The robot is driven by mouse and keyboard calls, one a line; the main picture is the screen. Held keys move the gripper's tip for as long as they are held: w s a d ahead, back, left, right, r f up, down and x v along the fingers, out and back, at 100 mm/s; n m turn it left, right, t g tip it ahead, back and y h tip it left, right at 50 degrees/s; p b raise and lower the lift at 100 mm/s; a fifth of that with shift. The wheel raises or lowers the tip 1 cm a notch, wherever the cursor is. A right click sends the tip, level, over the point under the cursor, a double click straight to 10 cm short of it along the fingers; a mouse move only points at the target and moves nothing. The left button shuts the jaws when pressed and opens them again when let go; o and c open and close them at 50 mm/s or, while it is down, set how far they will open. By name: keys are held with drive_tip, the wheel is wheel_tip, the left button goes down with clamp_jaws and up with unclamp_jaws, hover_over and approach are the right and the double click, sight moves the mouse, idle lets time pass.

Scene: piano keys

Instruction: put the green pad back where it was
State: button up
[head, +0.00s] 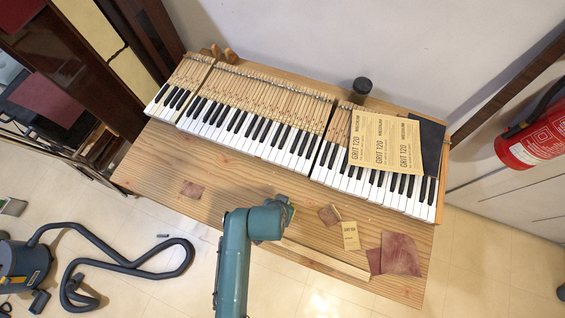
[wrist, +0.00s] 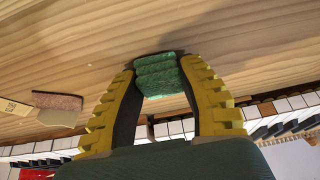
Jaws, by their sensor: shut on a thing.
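The green pad (wrist: 160,76) is a stack of rough green layers, seen in the wrist view between the yellow ribbed fingers of my gripper (wrist: 159,68). The fingers are shut on its two sides. The pad is close to the bare wooden tabletop (wrist: 85,45), with a dark shadow at its far edge; I cannot tell whether it touches. In the head view my arm hides most of the gripper and the pad, over the front middle of the wooden table (head: 150,165).
Piano keys (head: 255,125) run along the back of the table, with sandpaper sheets (head: 385,145) on their right part. Brown sandpaper pieces (head: 400,254), a small tan card (head: 351,236) and a pale wooden strip (head: 325,259) lie right of my arm.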

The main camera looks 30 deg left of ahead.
drive_tip(key=o, duration=1)
drive_tip(key=shift+f, duration=0.1)
drive_tip(key=p+v, duration=0.3)
drive_tip(key=v, duration=0.9)
